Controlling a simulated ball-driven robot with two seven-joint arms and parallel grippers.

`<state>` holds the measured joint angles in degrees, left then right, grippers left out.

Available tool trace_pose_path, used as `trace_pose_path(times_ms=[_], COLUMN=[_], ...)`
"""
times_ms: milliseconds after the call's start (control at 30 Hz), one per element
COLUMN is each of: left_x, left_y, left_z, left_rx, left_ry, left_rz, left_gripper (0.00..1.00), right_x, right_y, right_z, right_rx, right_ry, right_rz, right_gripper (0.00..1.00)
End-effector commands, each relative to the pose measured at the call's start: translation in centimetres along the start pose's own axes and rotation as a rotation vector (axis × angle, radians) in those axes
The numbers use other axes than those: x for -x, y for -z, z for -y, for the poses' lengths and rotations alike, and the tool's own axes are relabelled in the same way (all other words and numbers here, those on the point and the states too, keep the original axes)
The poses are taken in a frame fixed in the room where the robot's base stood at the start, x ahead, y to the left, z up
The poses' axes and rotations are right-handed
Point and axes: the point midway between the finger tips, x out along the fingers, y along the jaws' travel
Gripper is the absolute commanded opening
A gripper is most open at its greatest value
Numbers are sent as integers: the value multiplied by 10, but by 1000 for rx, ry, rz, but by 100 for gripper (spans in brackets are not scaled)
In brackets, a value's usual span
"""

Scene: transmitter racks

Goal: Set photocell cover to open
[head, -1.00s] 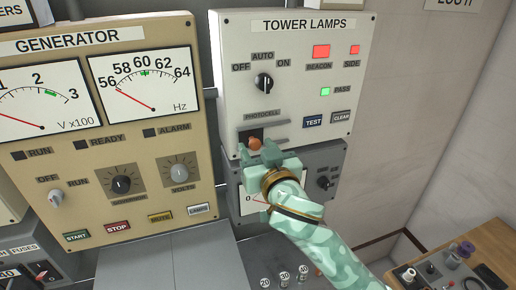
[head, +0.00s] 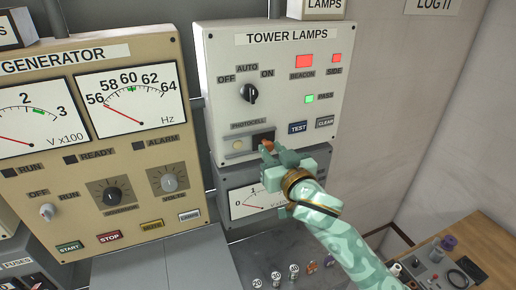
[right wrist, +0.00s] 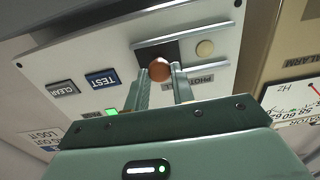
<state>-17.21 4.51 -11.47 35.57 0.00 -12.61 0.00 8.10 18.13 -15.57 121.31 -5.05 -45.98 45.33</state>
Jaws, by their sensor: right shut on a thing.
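The photocell cover (head: 262,136) is a dark sliding plate with a copper-coloured ball knob (head: 267,145), low on the white TOWER LAMPS panel (head: 285,75). It sits toward the right of its slot, and the pale round photocell (head: 238,145) shows uncovered to its left. My right gripper (head: 273,152) is shut on the knob from the front. In the right wrist view the knob (right wrist: 160,70) sits between the two fingers (right wrist: 160,88), with the dark cover (right wrist: 153,48) behind it and the pale photocell (right wrist: 205,48) beside it. My left gripper is not in view.
Below is a grey meter panel (head: 235,188), partly hidden by my right arm. The TEST button (head: 298,128) and CLEAR button (head: 325,121) are close right of the slot. The GENERATOR panel (head: 95,130) stands left. A wooden desk (head: 480,245) is at lower right.

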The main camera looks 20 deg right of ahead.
Motion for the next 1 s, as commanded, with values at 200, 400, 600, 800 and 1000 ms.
trace_pose_path(times_ms=[200,400,600,800,1000], left_x=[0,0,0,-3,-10], left_y=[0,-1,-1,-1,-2], left_z=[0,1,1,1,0], left_rx=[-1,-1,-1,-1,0], left_ry=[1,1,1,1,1], left_rz=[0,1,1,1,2], left_gripper=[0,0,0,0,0], right_x=[-1,-1,0,16,66], right_y=[0,0,0,-2,-4], right_z=[-5,-5,-4,-4,-4], right_rx=[5,5,4,2,1], right_ry=[-10,-10,-8,-7,-8], right_rz=[-2,-3,-2,-1,2], right_gripper=[0,46,46,46,46])
